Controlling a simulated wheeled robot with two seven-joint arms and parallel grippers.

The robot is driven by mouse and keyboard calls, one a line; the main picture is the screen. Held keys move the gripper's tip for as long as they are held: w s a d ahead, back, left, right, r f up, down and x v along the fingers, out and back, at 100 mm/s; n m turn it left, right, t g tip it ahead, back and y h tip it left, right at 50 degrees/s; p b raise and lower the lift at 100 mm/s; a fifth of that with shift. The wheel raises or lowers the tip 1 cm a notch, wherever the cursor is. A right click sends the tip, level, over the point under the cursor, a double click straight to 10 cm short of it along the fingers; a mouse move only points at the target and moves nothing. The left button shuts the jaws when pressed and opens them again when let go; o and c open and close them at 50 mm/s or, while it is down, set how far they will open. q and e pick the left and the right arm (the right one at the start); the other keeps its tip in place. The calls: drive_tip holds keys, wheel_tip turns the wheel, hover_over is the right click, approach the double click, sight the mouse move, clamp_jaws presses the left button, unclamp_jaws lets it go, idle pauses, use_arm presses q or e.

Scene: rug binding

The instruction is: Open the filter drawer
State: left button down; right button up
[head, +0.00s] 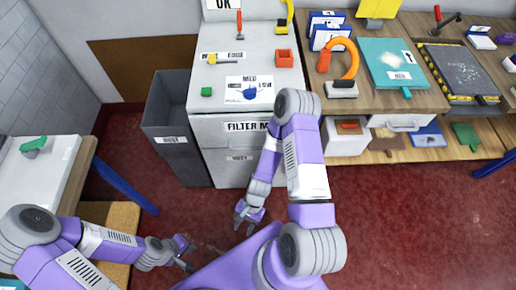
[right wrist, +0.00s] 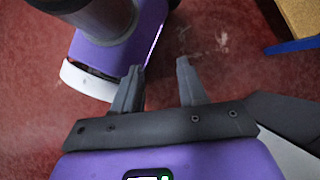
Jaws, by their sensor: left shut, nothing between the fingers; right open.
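The white cabinet (head: 201,150) stands at the middle back. A label starting "FILTER M" (head: 246,127) is on its upper front. The rest of that label is hidden behind my right arm. A smaller label (head: 239,158) sits lower on the front. The front looks closed, though my right arm covers its right part. My right gripper (head: 247,222) is low in front of the cabinet, apart from it. In the right wrist view it is open and empty (right wrist: 156,82) above the red floor. My left gripper (head: 188,256) is shut and empty at the lower left, away from the cabinet.
A grey bin (head: 172,140) stands left of the cabinet. A wooden workbench (head: 385,98) is at right, a side table (head: 55,165) at left. Open red floor (head: 410,220) lies in front.

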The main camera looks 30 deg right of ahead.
sight(251, 148)
drive_tip(key=w+d+m+t+y, duration=0.1)
drive_tip(key=w+m+t+y, duration=0.85)
drive_tip(key=m, duration=1.15)
drive_tip(key=w+d+m+t+h, duration=0.5)
drive_tip(key=d+m+t, duration=0.1)
drive_tip(key=d+m, duration=0.35)
drive_tip(key=w+d+m+t+h, duration=0.55)
drive_tip(key=d+m, duration=0.25)
drive_tip(key=d, duration=0.3)
drive_tip(key=shift+t, duration=0.4)
drive_tip(key=x, duration=0.2)
drive_tip(key=b+x, duration=0.1)
drive_tip(key=x, duration=0.1)
drive_tip(key=r+x, duration=0.1)
drive_tip(key=x, duration=0.1)
drive_tip(key=shift+w+a+b, duration=0.1)
drive_tip(key=shift+a+b, duration=0.15)
drive_tip(key=shift+b, duration=0.05)
clamp_jaws()
